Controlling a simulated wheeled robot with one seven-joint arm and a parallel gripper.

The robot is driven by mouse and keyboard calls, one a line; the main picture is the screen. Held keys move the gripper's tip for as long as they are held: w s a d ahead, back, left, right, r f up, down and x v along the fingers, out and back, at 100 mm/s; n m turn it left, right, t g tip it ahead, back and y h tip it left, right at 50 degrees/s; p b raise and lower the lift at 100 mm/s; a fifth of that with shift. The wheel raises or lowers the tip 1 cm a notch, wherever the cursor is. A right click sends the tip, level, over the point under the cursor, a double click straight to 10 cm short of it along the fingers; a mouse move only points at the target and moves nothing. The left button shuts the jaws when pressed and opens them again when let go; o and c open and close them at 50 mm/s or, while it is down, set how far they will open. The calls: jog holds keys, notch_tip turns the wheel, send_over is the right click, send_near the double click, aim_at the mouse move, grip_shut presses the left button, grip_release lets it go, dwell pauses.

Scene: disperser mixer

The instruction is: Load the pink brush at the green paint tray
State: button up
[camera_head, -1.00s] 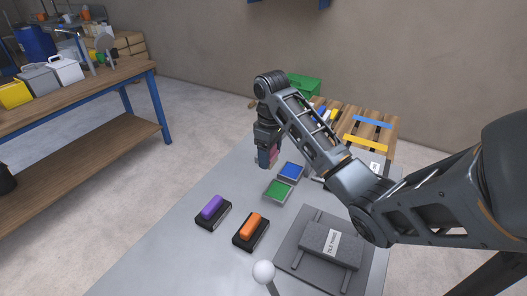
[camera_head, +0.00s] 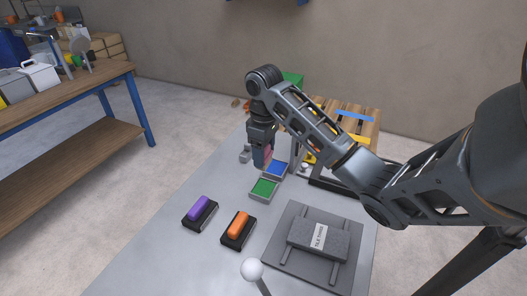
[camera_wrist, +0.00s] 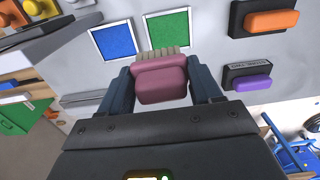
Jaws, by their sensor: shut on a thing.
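My gripper (camera_wrist: 162,88) is shut on the pink brush (camera_wrist: 162,80), whose pale bristles point away from the jaws. In the head view the pink brush (camera_head: 268,152) shows only in part beside my gripper (camera_head: 260,160). The green paint tray (camera_head: 263,189) lies on the grey table, in front of the blue paint tray (camera_head: 275,168). In the wrist view the green tray (camera_wrist: 168,28) appears just beyond the bristles, and the blue tray (camera_wrist: 114,40) is to its left. I cannot tell whether the bristles touch any tray.
A purple block on a black base (camera_head: 199,209) and an orange block on a black base (camera_head: 238,227) lie nearer on the table. A grey labelled block (camera_head: 318,238) sits on a dark board at right. A white ball on a rod (camera_head: 252,269) stands at the front.

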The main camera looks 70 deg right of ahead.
jog(key=shift+f, duration=0.1)
jog(key=c, duration=0.5)
jog(key=shift+s+a+f+b, duration=0.15)
jog(key=shift+a+f+b, duration=0.15)
jog(key=shift+f+b, duration=0.65)
jog(key=shift+s+a+f+b, duration=0.15)
jog(key=shift+a+f+b, duration=0.2)
jog(key=shift+f, duration=1.05)
jog(key=shift+s+a+f+b, duration=0.15)
jog(key=shift+a+f+b, duration=0.1)
jog(key=shift+f+b, duration=0.75)
jog(key=shift+c, duration=0.2)
jog(key=shift+f, duration=0.2)
jog(key=shift+f, duration=0.6)
jog(key=shift+r, duration=0.15)
notch_tip(320, 180, up, 5)
jog(key=p, duration=0.4)
jog(key=shift+p, duration=0.4)
jog(key=shift+w+d+r, duration=0.15)
jog(key=shift+d+r, duration=0.1)
jog(key=shift+r, duration=0.4)
jog(key=shift+a+r, duration=0.25)
